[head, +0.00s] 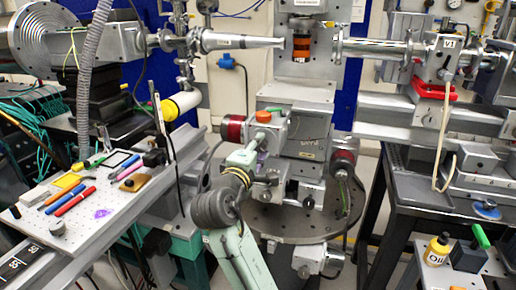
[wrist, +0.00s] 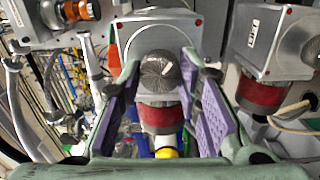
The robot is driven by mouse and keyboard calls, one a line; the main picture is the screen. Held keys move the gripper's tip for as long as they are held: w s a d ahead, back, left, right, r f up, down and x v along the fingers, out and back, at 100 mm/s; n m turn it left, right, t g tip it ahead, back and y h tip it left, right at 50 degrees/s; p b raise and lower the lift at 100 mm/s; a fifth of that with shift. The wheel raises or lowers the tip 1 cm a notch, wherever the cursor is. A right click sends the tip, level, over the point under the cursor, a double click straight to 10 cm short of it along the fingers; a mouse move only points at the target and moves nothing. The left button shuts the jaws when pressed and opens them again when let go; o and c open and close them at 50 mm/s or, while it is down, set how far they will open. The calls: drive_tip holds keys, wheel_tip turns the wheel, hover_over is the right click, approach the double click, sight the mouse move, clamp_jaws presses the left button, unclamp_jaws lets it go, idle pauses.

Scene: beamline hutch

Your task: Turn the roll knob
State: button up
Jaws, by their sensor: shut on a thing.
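A grey ribbed knob (wrist: 160,70) with a pale mark on its face sits on the front of a silver stage housing (wrist: 155,35) in the wrist view. My gripper (wrist: 158,74) has its purple-padded fingers on both sides of this knob and is shut on it. In the head view my gripper (head: 262,142) is up against the stage stack at the middle, and it hides the knob there. I cannot read a label that names this knob as the roll knob.
A red-and-black motor (wrist: 162,116) is just below the knob. Another motor (wrist: 262,92) stands to the right. An orange-banded sample mount (head: 302,45) is above, between the beam pipes. A tray of pens (head: 75,205) is at left, and an oil bottle (head: 437,249) at lower right.

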drive_tip(key=o, duration=1.1)
drive_tip(key=shift+a, duration=0.1)
drive_tip(key=shift+o, duration=0.2)
drive_tip(key=v, duration=1.2)
